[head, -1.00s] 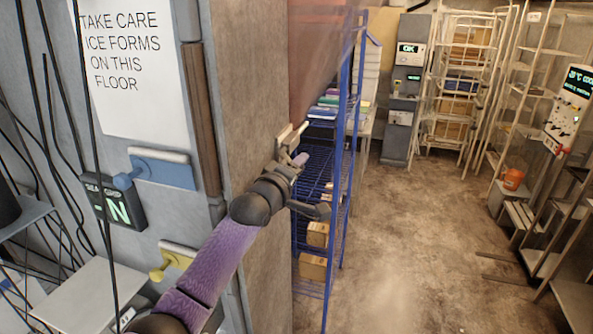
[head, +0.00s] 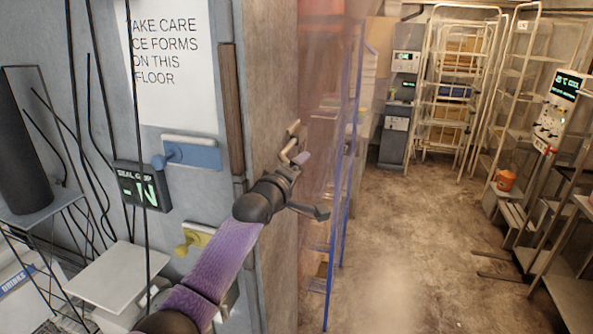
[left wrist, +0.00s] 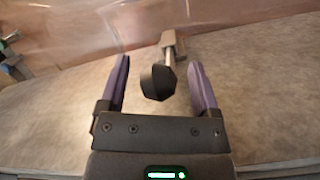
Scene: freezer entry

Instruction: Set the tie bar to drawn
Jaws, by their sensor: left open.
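A small pale bracket with a bent handle (head: 289,150) stands on the side face of the wall; no readable label names it as the tie bar. In the left wrist view it shows as a bracket with a short metal rod ending in a dark knob (left wrist: 158,82). My left gripper (left wrist: 159,66) is open, with one purple finger on each side of the knob and visible gaps between. My right gripper is not in view.
A blue plate with a knob (head: 192,152) and a yellow one (head: 196,236) sit on the front wall, beside a small display (head: 141,186). A translucent pinkish sheet (head: 322,120) hangs before the blue shelf. The floor (head: 410,235) at right is clear.

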